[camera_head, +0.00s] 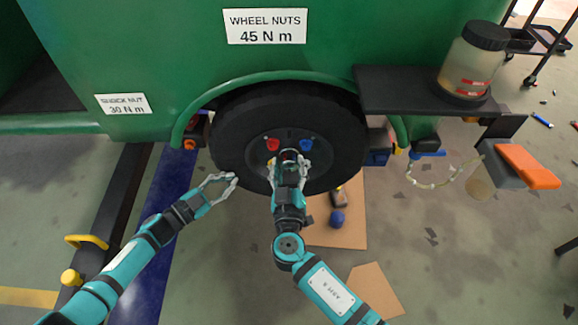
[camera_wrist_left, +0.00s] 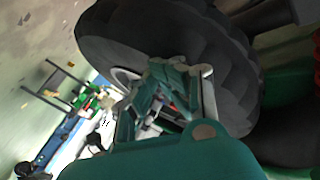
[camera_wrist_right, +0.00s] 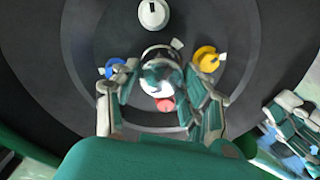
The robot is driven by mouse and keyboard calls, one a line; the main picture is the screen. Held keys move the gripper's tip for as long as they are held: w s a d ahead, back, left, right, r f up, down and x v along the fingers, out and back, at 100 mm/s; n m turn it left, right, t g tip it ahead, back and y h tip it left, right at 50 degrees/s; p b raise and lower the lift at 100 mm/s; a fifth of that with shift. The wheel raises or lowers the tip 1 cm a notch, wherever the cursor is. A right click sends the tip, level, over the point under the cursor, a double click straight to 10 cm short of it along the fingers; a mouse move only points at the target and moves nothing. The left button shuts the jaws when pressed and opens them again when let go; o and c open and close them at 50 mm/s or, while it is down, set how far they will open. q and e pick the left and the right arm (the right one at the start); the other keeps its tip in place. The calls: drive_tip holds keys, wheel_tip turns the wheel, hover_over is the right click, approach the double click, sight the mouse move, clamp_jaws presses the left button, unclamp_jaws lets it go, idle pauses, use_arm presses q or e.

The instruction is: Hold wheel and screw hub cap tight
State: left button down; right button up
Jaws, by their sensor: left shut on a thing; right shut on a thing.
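The black wheel (camera_head: 340,125) sits in the green vehicle's arch; its tyre also fills much of the left wrist view (camera_wrist_left: 150,40). My left gripper (camera_head: 233,177) is shut on the tyre's lower left edge. My right gripper (camera_head: 289,160) is at the wheel's centre, its fingers shut around the hub cap (camera_wrist_right: 158,52), which is partly hidden by them. Around the hub are a red nut (camera_head: 272,145) and a blue nut (camera_head: 306,145). In the right wrist view a yellow nut (camera_wrist_right: 206,58) and a white nut (camera_wrist_right: 153,13) also show. Whether the cap is tight cannot be told.
A dark shelf (camera_head: 400,92) juts out at the right with a jar (camera_head: 470,62) on it. An orange and grey block (camera_head: 528,165) is below it. A yellow handle (camera_head: 87,241) is at lower left.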

drive_tip(key=shift+s, duration=0.1)
idle(0.3)
drive_tip(key=o, duration=1.2)
drive_tip(key=shift+c, duration=0.2)
drive_tip(key=s, duration=1.2)
